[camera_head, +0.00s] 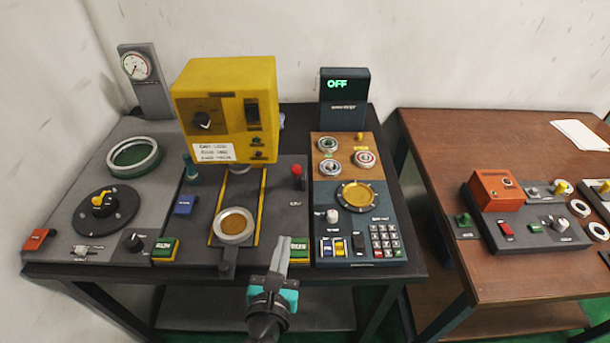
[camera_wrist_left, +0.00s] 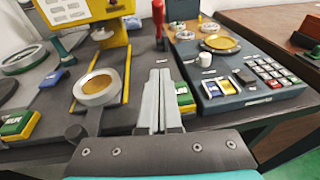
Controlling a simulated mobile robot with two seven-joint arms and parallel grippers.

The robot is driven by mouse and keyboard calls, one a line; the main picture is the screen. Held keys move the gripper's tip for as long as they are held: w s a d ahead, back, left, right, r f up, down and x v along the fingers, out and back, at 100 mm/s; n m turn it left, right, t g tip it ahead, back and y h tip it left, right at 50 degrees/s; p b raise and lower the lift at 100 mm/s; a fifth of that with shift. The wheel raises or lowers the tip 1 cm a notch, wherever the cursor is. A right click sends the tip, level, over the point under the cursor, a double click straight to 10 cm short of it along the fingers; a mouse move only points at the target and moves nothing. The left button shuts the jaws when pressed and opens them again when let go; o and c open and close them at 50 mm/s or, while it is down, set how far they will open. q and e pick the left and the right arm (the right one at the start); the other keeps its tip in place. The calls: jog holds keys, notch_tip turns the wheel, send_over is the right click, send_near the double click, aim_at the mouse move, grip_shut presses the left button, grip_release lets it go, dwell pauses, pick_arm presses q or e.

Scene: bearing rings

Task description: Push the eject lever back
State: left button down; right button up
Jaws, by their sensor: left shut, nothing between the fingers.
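A red-knobbed lever (camera_head: 297,172) stands upright on the dark panel, right of the yellow-railed track. It also shows in the left wrist view (camera_wrist_left: 159,18), straight beyond my fingertips. A teal-knobbed lever (camera_head: 191,168) stands left of the track and shows in the left wrist view (camera_wrist_left: 58,46). No readable label tells which one is the eject lever. My left gripper (camera_head: 281,246) is shut and empty at the panel's front edge, beside the right green button. In the left wrist view its fingers (camera_wrist_left: 158,78) lie together, apart from both levers. My right gripper is out of view.
A yellow press housing (camera_head: 225,85) stands behind the track. A round holder (camera_head: 233,224) sits at the track's front. The green button (camera_head: 299,250) is close to my fingers. A keypad console (camera_head: 335,220) is on the right.

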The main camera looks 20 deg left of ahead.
aim_at(297, 175)
pick_arm(q)
jog(key=shift+w+r+m, duration=0.4)
jog(key=shift+r, duration=0.45)
jog(key=shift+w+a+f, duration=0.1)
jog(key=shift+w, duration=0.5)
jog(key=x, duration=0.8)
jog(key=shift+w, duration=0.1)
jog(key=shift+w+a+r+p, duration=0.15)
jog(key=shift+w+r+p, duration=0.35)
jog(key=shift+w, duration=0.5)
jog(key=shift+w+a+r+p, duration=0.15)
jog(key=shift+w+r+p, duration=0.2)
jog(key=shift+w+r, duration=0.5)
jog(key=shift+w+f, duration=0.15)
jog(key=shift+f, duration=0.05)
